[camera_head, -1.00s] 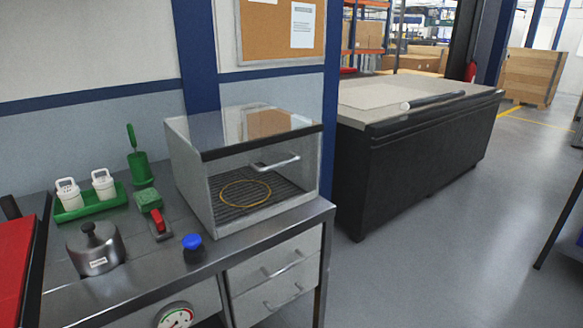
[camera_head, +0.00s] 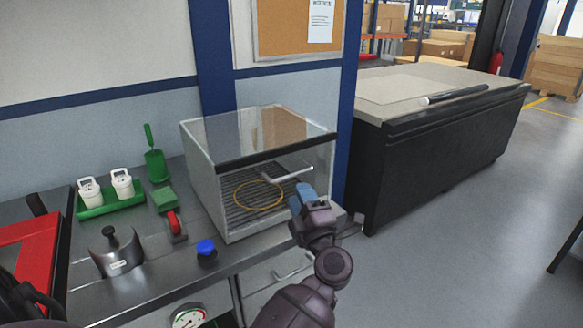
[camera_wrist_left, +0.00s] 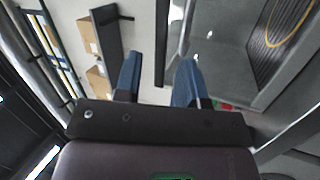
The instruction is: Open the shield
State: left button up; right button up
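The shield (camera_head: 290,165) is the clear front panel with a black top edge on a grey box (camera_head: 207,195). It is closed over the box's front. Its light bar handle (camera_head: 288,175) juts out toward me. My left gripper (camera_head: 302,200) has blue fingers and is just below and in front of the handle's right end, apparently not touching it. In the left wrist view the left gripper (camera_wrist_left: 158,78) shows its two fingers apart with nothing held between them. My right gripper is not in view.
A yellow ring (camera_head: 259,206) lies on the box's ribbed floor. A black chest (camera_head: 430,150) stands at right.

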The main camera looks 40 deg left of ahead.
aim_at(295, 175)
pick_arm(q)
jog(key=shift+w+d+r+n+g+h+p, duration=0.95)
jog(key=shift+w+n+g+h, duration=1.25)
jog(key=shift+g, duration=0.9)
jog(key=x, duration=0.9)
jog(key=shift+s+a, duration=0.1)
jog(key=shift+a, duration=0.3)
jog(key=shift+c, duration=0.3)
grip_shut()
